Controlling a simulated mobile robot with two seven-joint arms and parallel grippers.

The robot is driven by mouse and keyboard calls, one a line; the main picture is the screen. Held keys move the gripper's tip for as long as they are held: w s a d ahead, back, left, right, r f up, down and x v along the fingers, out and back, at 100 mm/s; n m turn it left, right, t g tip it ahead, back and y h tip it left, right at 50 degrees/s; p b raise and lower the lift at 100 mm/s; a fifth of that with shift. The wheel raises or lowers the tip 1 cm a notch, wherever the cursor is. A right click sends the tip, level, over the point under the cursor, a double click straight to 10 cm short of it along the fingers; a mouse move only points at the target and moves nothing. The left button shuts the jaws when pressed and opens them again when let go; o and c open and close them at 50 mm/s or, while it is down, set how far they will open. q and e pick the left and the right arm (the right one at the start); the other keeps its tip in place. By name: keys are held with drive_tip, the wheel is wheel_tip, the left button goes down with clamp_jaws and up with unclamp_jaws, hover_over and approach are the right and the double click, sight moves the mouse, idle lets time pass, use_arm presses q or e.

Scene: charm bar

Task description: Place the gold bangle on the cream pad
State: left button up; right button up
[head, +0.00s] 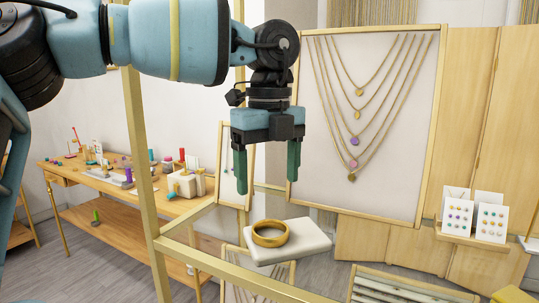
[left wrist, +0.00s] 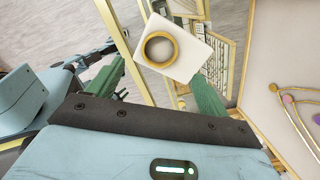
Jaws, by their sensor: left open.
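The gold bangle (head: 270,241) lies flat on the cream pad (head: 312,243), toward the pad's left end. In the left wrist view the bangle (left wrist: 147,50) shows as a full ring within the pad's outline (left wrist: 198,50), near one end of it. My left gripper (head: 267,188) is open and empty, pointing down above the bangle and pad with a clear gap. Its two green fingers also show in the left wrist view (left wrist: 157,92), spread apart. What holds the pad up is hidden beneath it. My right gripper is not in view.
A gold frame post (head: 140,150) and rails stand left of the pad. A necklace board (head: 372,125) rises behind it on the right. A wooden workbench (head: 130,208) with small beads and tools is at the left. Earring cards (head: 490,222) stand at the right.

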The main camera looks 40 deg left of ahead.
use_arm(q)
wheel_tip(320, 180, up, 3)
drive_tip(key=shift+r, duration=0.15)
